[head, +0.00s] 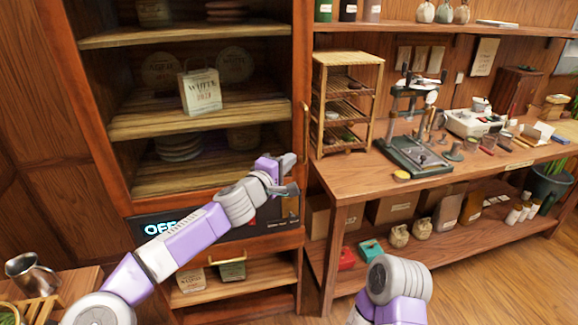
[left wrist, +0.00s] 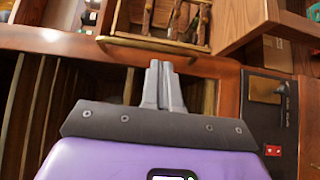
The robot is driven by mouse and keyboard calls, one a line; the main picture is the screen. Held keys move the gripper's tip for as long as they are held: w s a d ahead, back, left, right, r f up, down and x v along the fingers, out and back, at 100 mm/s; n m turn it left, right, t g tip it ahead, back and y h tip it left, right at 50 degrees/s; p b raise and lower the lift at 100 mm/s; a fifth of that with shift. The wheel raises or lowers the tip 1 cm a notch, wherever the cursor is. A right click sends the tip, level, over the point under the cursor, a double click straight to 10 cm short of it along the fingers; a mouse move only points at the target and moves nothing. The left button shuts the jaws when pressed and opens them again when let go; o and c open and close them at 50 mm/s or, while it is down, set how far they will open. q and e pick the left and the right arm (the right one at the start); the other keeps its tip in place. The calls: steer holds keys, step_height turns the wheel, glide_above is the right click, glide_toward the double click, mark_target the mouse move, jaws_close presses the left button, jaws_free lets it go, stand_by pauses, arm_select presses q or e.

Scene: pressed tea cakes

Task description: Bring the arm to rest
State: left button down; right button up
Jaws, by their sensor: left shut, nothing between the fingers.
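My left arm comes in from the left in the head view. Its gripper (head: 290,174) is in front of the right side of the wooden cabinet (head: 215,109), near the cabinet's lower shelf. In the left wrist view the left gripper's two grey fingers (left wrist: 162,84) are together, with nothing between them. Part of my right arm shows at the bottom of the head view, but its gripper is not visible.
A paper package (head: 200,92) stands on the cabinet's middle shelf. A black panel (head: 160,229) with a lit "OFF" sign lies below. To the right, a wooden workbench (head: 440,170) carries a small bamboo rack (head: 318,105) and a metal press (head: 408,125). Floor is clear at lower right.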

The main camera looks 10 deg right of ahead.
arm_select(q)
steer(key=s+a+f+m+g+y+p, duration=0.2)
steer(key=s+f, duration=0.3)
steer(key=f, duration=0.6)
steer(key=s+a+f+m+g+y+p, duration=0.15)
steer(key=s+f, duration=0.25)
steer(key=f, duration=0.7)
steer(key=s+a+f+m+g+y+p, duration=0.1)
steer(key=s+a+f+m+g, duration=0.3)
steer(key=f, duration=0.6)
steer(key=s+a+f+g+y+p, duration=0.1)
steer(key=s+a+f, duration=0.3)
steer(key=s, duration=0.4)
steer(key=s+a+f+g+y+p, duration=0.1)
steer(key=s+a+f+g, duration=0.1)
steer(key=s+a+f, duration=0.3)
steer(key=s+a+f+g+y+p, duration=0.1)
steer(key=s+a+f, duration=0.3)
steer(key=s, duration=0.9)
steer(key=a+n+g+p, duration=0.1)
steer(key=a, duration=0.2)
steer(key=shift+a+f+y, duration=0.3)
steer(key=shift+a+y, duration=0.05)
steer(key=shift+w, duration=0.1)
